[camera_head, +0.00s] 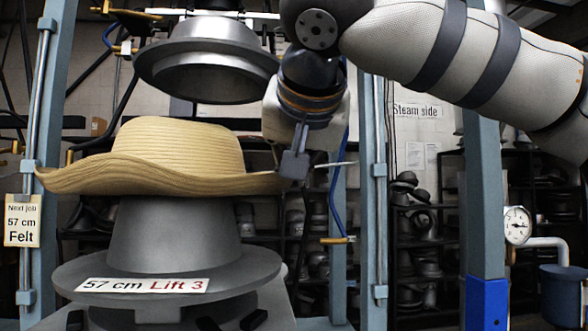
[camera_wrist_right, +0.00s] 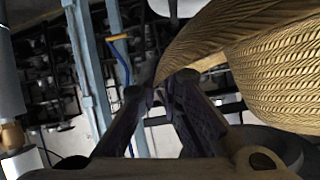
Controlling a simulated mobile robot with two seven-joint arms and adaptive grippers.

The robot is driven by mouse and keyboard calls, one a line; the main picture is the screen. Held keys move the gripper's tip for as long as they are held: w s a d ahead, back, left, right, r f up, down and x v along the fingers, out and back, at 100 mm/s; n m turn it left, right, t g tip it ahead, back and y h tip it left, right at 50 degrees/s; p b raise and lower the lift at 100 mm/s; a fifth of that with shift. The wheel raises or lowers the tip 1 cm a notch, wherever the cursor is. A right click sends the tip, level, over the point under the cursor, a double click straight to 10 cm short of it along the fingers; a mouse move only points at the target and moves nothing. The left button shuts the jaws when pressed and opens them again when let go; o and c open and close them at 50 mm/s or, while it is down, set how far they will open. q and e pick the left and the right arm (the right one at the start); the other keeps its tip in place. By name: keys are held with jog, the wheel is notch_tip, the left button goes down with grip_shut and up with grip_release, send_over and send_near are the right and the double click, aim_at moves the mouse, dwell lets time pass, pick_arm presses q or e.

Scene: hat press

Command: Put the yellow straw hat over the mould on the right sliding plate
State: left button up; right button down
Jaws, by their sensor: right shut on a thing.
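The yellow straw hat (camera_head: 180,148) is crown up and nearly level, directly above the grey mould (camera_head: 165,238) in the head view. Its brim hides the mould's top, so I cannot tell whether the hat touches it or hangs just above. The mould widens into a round flange with a label reading "57 cm Lift 3" (camera_head: 142,285). My right gripper (camera_head: 290,172) is shut on the right edge of the brim. In the right wrist view the fingers (camera_wrist_right: 160,88) meet at the brim of the hat (camera_wrist_right: 275,65). My left gripper is not in view.
A metal upper press die (camera_head: 205,65) hangs close above the hat's crown. Blue-grey posts (camera_head: 375,200) stand on both sides. Shelves with dark moulds (camera_head: 412,235) and a gauge (camera_head: 517,225) are at the right.

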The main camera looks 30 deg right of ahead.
jog(key=shift+f, duration=2.25)
jog(key=c, duration=1.7)
grip_release()
jog(key=v, duration=1.2)
jog(key=shift+s, duration=0.1)
